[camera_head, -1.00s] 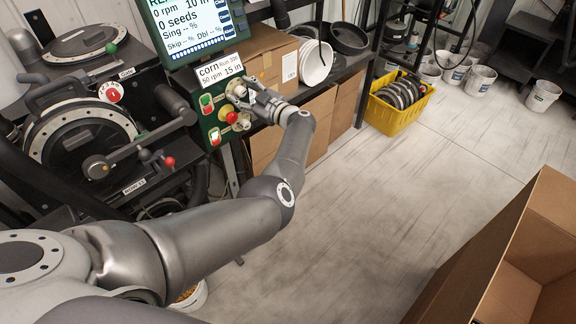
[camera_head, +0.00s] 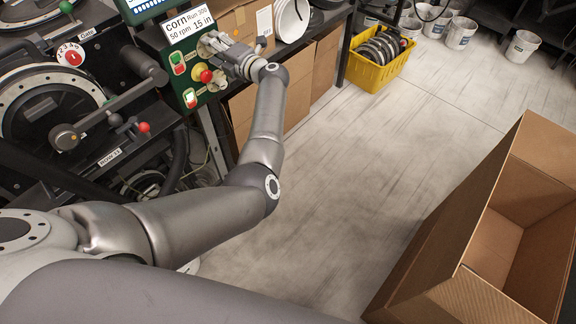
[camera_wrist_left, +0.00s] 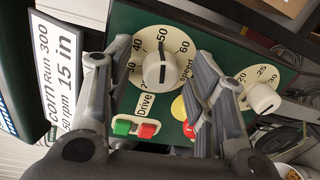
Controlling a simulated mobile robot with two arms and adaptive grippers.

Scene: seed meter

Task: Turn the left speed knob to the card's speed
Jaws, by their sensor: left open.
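The left speed knob (camera_wrist_left: 158,71) is white and sits on a round cream dial (camera_wrist_left: 172,39) marked 30 to 60 in the left wrist view. A dark line on the knob appears to run toward the 50 mark. The card (camera_wrist_left: 56,85) reads corn, Run 300, 50 rpm, 15 in; it also shows in the head view (camera_head: 188,25). My left gripper (camera_wrist_left: 160,60) is open, its fingers on either side of the knob in the picture; contact cannot be told. In the head view, my left gripper (camera_head: 222,52) is at the green panel and partly covers the knobs. My right gripper is not in view.
A second white knob (camera_wrist_left: 263,98) is right of the fingers. Green (camera_wrist_left: 122,127) and red (camera_wrist_left: 147,130) drive buttons lie below the speed dial. A red stop button (camera_head: 206,76) is close by. A yellow crate (camera_head: 386,69) and an open cardboard box (camera_head: 452,240) stand on the floor.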

